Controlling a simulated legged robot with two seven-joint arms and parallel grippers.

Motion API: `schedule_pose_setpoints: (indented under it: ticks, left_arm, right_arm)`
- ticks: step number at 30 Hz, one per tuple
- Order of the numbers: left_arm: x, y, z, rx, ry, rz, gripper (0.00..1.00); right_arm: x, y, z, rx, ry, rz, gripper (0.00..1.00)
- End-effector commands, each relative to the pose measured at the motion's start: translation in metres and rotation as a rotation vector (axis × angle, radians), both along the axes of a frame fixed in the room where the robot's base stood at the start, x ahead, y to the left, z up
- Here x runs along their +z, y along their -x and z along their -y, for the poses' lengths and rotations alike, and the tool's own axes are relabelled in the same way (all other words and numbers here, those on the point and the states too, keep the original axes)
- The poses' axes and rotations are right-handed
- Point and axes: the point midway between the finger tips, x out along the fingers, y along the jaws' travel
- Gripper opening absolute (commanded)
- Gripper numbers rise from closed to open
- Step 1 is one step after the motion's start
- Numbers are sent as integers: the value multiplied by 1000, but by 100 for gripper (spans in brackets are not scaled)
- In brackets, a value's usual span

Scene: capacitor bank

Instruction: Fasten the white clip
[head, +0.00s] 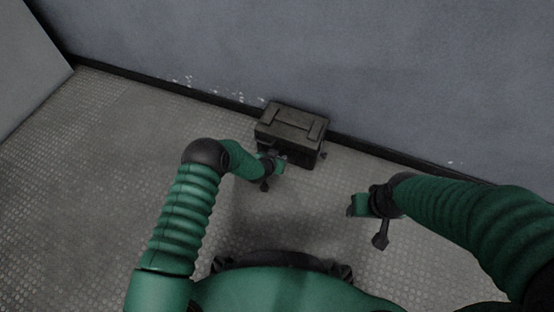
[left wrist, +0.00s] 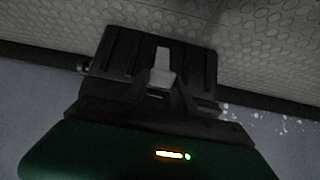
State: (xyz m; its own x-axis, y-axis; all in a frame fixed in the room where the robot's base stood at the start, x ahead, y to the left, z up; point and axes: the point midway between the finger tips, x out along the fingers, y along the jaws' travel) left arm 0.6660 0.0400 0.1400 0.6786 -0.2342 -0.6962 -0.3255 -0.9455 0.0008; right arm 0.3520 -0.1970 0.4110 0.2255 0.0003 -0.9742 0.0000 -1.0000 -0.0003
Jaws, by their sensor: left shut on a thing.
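The dark capacitor box (head: 288,124) stands on the floor against the wall, its lid down. My left gripper (head: 277,163) is at the box's front face, touching or nearly touching it. In the left wrist view the white clip (left wrist: 162,70) shows as a pale upright tab in the middle of the dark box front (left wrist: 200,68). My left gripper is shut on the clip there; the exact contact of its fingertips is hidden. My right gripper (head: 354,207) hangs apart from the box, to its right and nearer to me; its jaws are too small and dark to read.
The patterned floor (head: 110,180) is clear on the left and between my arms. The grey-blue wall (head: 330,50) with a dark skirting strip runs behind the box. A light panel (head: 28,70) stands at the far left.

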Motion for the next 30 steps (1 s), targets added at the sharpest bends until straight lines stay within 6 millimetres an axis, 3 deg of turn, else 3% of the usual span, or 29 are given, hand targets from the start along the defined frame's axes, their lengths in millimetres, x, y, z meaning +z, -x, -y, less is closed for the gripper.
schedule_pose_setpoints:
  ticks: [17, 18, 21, 23, 30]
  left_arm:
    - [6, -6, 2, 1, 4, 17, 0]
    - [6, -6, 2, 1, 4, 17, 34]
    - [5, -5, 1, 0, 3, 13, 48]
    - [4, -4, 1, 0, 2, 11, 53]
    - [2, -2, 1, 0, 2, 6, 53]
  right_arm:
    - [1, 0, 0, 0, 0, 0, 55]
    - [1, 0, 0, 0, 0, 0, 55]
    - [1, 0, 0, 0, 0, 0, 55]
    - [0, 0, 0, 0, 0, 0, 55]
    - [1, 0, 0, 0, 0, 0, 55]
